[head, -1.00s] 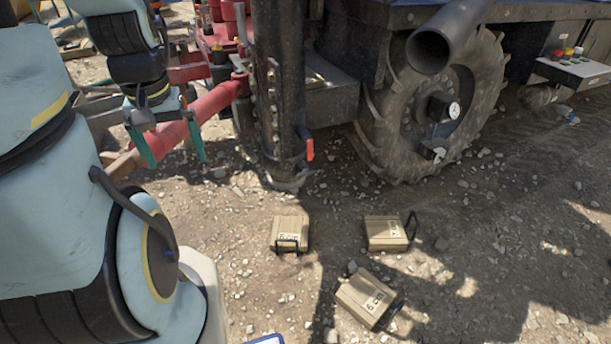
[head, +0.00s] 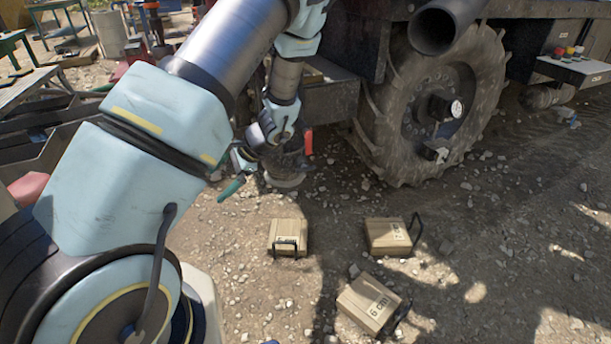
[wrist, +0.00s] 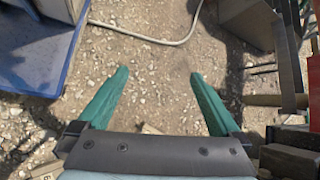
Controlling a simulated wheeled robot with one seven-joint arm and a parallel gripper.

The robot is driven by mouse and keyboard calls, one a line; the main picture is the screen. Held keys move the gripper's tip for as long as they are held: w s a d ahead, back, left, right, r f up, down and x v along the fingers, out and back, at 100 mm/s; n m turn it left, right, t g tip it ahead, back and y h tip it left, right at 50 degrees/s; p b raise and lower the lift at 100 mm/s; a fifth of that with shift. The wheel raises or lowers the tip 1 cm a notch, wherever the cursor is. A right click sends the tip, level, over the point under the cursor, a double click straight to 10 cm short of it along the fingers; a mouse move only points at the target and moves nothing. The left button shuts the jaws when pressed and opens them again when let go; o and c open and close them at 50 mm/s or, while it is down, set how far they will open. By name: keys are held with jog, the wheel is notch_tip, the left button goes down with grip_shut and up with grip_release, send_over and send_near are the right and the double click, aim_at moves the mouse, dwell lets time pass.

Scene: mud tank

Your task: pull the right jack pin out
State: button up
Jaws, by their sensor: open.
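The red handle (head: 308,142), which looks like the right jack pin, shows just right of my forearm in the head view, on the dark jack leg. My arm hides most of that leg; its round foot (head: 285,180) shows on the gravel. My gripper (head: 236,176) is left of the leg and the red handle, apart from the handle. In the wrist view my gripper (wrist: 158,75) has its two green fingers spread wide, with only gravel between them. I cannot make out the pin for sure in the wrist view.
Three tan blocks with black handles (head: 288,238) (head: 388,236) (head: 368,303) lie on the gravel in front. A big tyre (head: 425,115) and a dark pipe (head: 440,30) are at right. The wrist view shows a blue-edged panel (wrist: 35,50) and a pale hose (wrist: 140,37).

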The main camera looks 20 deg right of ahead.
jog(key=w+d+f+m+t+y+b, duration=0.1)
jog(key=w+d+f+m+t+b, duration=0.1)
jog(key=w+d+f+m+t, duration=0.25)
jog(key=m+t+h+b, duration=0.4)
jog(key=m+t+h, duration=0.4)
jog(key=m+t, duration=0.5)
send_near(306, 168)
jog(key=w, duration=0.3)
jog(key=w+r+m+g, duration=0.1)
jog(key=w, duration=0.2)
jog(key=w+r+m+g, duration=0.1)
jog(key=w, duration=0.3)
jog(key=shift+w+a+r+g, duration=0.1)
jog(key=shift+a+g, duration=0.15)
jog(key=shift+a, duration=0.05)
grip_shut()
